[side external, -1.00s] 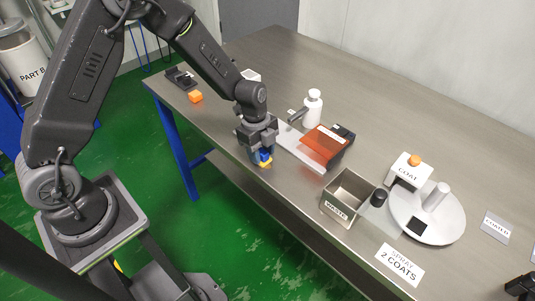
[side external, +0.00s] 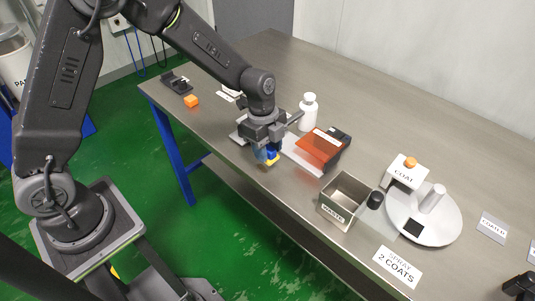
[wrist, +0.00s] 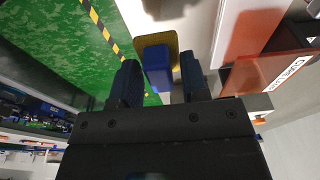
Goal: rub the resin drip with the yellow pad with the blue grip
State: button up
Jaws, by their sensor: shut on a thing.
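My gripper (side external: 268,150) is shut on the blue grip (wrist: 158,68) of the yellow pad (wrist: 153,42). In the side view the yellow pad (side external: 272,161) shows under the fingers, close to the bench's front edge. The pad is at or just above the bench top; I cannot tell if it touches. In the wrist view the blue grip stands between the two fingers, with the pad beyond it. I cannot make out the resin drip in either view; it may be hidden by my gripper or the pad.
An orange translucent shield (side external: 320,145) on a pale base stands just right of my gripper. A white bottle (side external: 308,112) stands behind. The WASTE bin (side external: 343,203) and a turntable (side external: 440,228) are further right.

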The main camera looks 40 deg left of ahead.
jog(key=shift+r, duration=1.35)
jog(key=shift+f, duration=0.15)
